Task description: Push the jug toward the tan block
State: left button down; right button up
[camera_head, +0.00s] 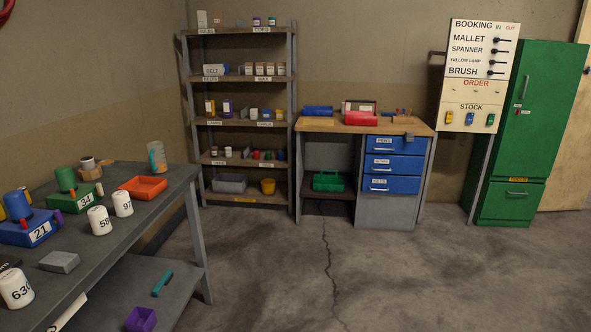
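A pale grey jug (156,155) with a blue-green side and a small orange patch stands upright at the far end of the grey workbench (180,185) on the left. It is behind the orange tray and apart from it. I cannot make out a tan block for certain in this view. A grey block (60,262) lies on the near part of the same bench. Neither of my grippers is in view.
An orange tray (142,188), white numbered canisters (100,221), a green box (76,198) and a blue box (31,229) crowd the bench. Shelves (237,123), a drawer desk (390,175) and a green cabinet (530,120) line the back. The middle floor (370,270) is clear.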

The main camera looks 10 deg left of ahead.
aim_at(156, 150)
jog(key=i, duration=1.1)
jog(key=i+l+u, duration=0.15)
jog(key=i, duration=0.95)
